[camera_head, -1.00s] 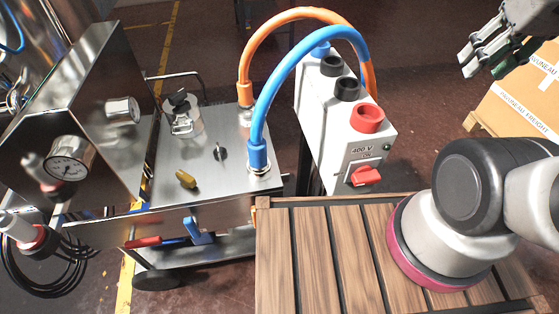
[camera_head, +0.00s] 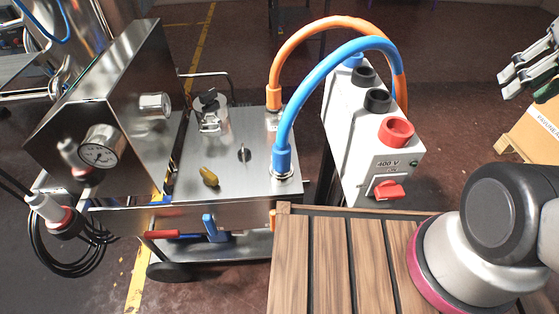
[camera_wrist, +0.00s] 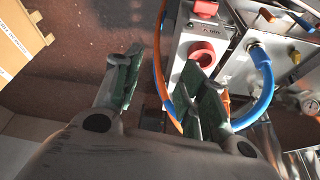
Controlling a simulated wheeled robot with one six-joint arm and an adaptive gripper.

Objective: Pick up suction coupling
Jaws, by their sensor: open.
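A blue hose (camera_head: 318,75) ends in a blue coupling (camera_head: 282,160) upright on the steel cart top. An orange hose (camera_head: 312,32) ends in an orange coupling (camera_head: 274,97) behind it. I cannot tell which one is the suction coupling. Both hoses arch right to the grey 400 V box. My gripper (camera_head: 530,70) is open and empty in the air at the right edge, well away from both couplings. In the wrist view, the open fingers (camera_wrist: 163,68) point towards the box and the orange hose, with the blue coupling (camera_wrist: 258,52) to the right.
The grey 400 V box (camera_head: 355,130) has black and red sockets and a red switch. The steel cart (camera_head: 200,185) carries a valve, a yellow knob and a gauge housing (camera_head: 110,110). A slatted wooden surface (camera_head: 330,260) lies in front. A cardboard box (camera_head: 535,135) stands at right.

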